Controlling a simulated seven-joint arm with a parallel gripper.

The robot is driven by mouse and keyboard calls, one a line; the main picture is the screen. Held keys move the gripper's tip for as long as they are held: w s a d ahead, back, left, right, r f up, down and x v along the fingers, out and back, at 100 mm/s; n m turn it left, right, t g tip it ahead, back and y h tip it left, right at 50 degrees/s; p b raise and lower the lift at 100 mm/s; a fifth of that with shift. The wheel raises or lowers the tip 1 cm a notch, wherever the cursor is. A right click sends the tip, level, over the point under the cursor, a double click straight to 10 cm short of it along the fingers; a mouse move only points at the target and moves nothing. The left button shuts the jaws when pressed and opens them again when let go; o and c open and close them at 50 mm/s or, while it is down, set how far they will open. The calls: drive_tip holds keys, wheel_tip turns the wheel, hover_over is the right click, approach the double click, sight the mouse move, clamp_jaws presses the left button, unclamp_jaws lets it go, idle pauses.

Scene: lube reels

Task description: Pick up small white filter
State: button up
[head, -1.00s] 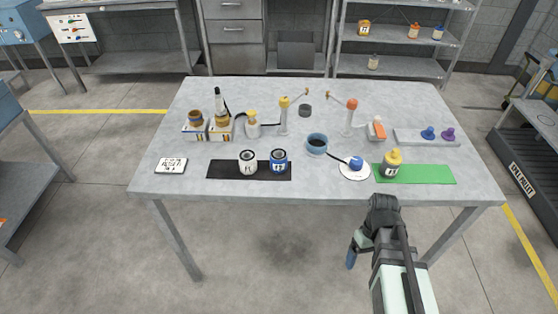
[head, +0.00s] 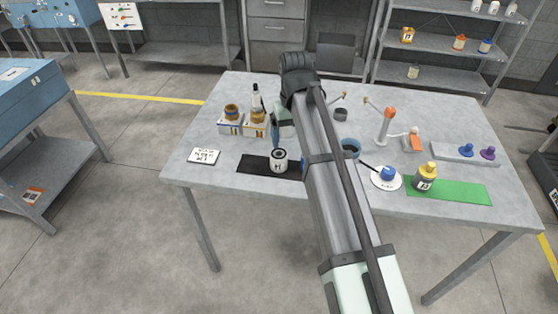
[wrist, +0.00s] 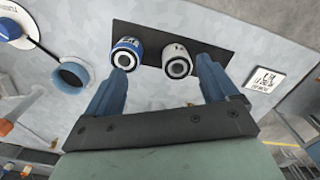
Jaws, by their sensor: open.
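The small white filter (head: 279,161), a white can with a dark round top, stands on the black mat (head: 250,166) in the head view. In the wrist view the white filter (wrist: 180,62) lies ahead between my fingers, nearer the right one. My gripper (wrist: 162,68) is open and empty, above the mat area. In the head view one blue finger shows just above and left of the white filter.
A blue-rimmed cup (wrist: 72,75) and a round white pad with a blue knob (head: 387,174) are close by. A white label card (head: 204,156) lies left of the mat. Bottles (head: 232,115) stand behind. A yellow-capped bottle (head: 426,178) stands on the green mat (head: 465,192).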

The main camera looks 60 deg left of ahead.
wheel_tip(320, 180, up, 3)
drive_tip(key=m, duration=0.1)
hover_over(279, 153)
wheel_tip(279, 153, down, 14)
drive_tip(key=shift+d, duration=0.1)
idle(0.4)
drive_tip(key=c, duration=1.2)
